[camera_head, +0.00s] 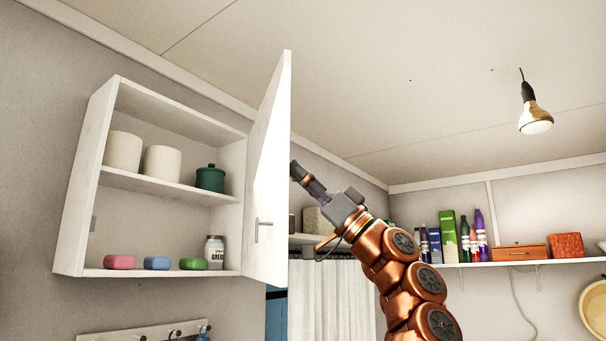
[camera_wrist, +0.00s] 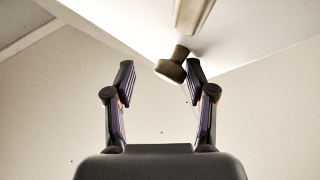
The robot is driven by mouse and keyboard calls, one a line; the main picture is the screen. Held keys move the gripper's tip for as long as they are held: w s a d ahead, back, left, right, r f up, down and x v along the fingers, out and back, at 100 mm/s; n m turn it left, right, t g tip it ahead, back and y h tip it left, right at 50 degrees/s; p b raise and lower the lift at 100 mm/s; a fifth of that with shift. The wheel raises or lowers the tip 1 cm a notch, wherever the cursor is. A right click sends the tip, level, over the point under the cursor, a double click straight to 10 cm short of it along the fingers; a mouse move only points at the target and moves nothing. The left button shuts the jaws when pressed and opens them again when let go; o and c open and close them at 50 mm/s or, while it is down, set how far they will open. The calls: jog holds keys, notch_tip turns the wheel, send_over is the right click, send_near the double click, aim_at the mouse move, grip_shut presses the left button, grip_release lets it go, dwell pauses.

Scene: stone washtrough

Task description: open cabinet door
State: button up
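The white wall cabinet (camera_head: 92,190) stands open on the left in the head view. Its door (camera_head: 269,160) is swung well out from the right side, and a grey handle (camera_head: 263,225) shows on its low part. My gripper (camera_head: 297,171) is just right of the door's free edge, its tip partly hidden by or close to that edge; I cannot tell if it touches. In the wrist view my gripper (camera_wrist: 160,78) is open, its two fingers apart. A brownish knob-like piece (camera_wrist: 172,66) shows near the right fingertip; I cannot tell what it is.
The cabinet shelves hold cream pots (camera_head: 162,163), a green pot (camera_head: 210,178), a jar (camera_head: 214,252) and soaps (camera_head: 157,263). A wall shelf (camera_head: 520,262) with bottles is on the right. A bulb (camera_head: 535,118) hangs from the ceiling. A curtain (camera_head: 335,298) hangs behind my arm.

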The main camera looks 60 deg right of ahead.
jog(key=shift+s+a, duration=0.1)
jog(key=shift+s, duration=0.05)
dwell(0.4)
jog(key=s+d, duration=0.3)
jog(key=s, duration=0.9)
jog(key=shift+d+f, duration=0.25)
jog(key=shift+f, duration=0.1)
dwell(1.2)
jog(key=shift+s, duration=0.1)
jog(key=shift+c, duration=0.2)
